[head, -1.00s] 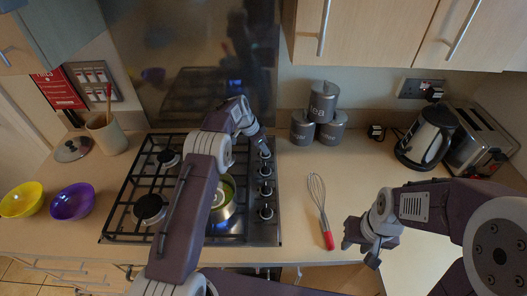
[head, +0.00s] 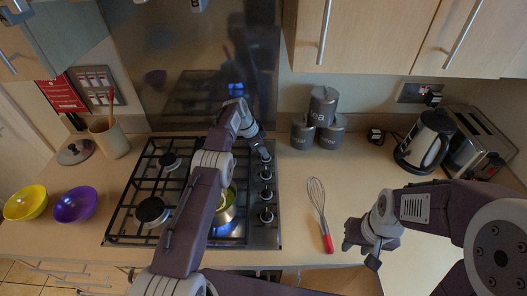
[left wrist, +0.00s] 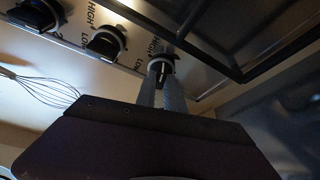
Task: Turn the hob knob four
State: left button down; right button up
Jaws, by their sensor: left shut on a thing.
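The hob (head: 150,185) has a column of black knobs along its right side. My left gripper (head: 262,150) is at the knob farthest from me. In the left wrist view that knob (left wrist: 162,68) sits between the tips of my left gripper (left wrist: 163,84), which is shut on it. The knob's marked ring shows in part, with HIGH and LOW lettering on the panel. Two other knobs (left wrist: 105,42) stand apart from the fingers. My right gripper (head: 361,247) is open and empty above the worktop.
A pan (head: 223,207) stands on the hob, partly hidden by my left arm. A red-handled whisk (head: 320,212) lies right of the hob. Grey canisters (head: 323,106), a kettle (head: 425,142) and a toaster (head: 478,142) stand behind. Yellow (head: 26,203) and purple (head: 75,203) bowls are left.

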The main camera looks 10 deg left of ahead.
pick_arm(q)
jog(key=c, duration=1.4)
grip_release()
jog(key=shift+c, duration=0.2)
jog(key=shift+a+r, duration=0.15)
jog(key=shift+r, duration=0.15)
jog(key=b+v, duration=0.1)
jog(key=v, duration=0.7)
jog(key=shift+r+b, duration=0.2)
jog(key=shift+b, duration=0.1)
jog(key=shift+o, duration=0.4)
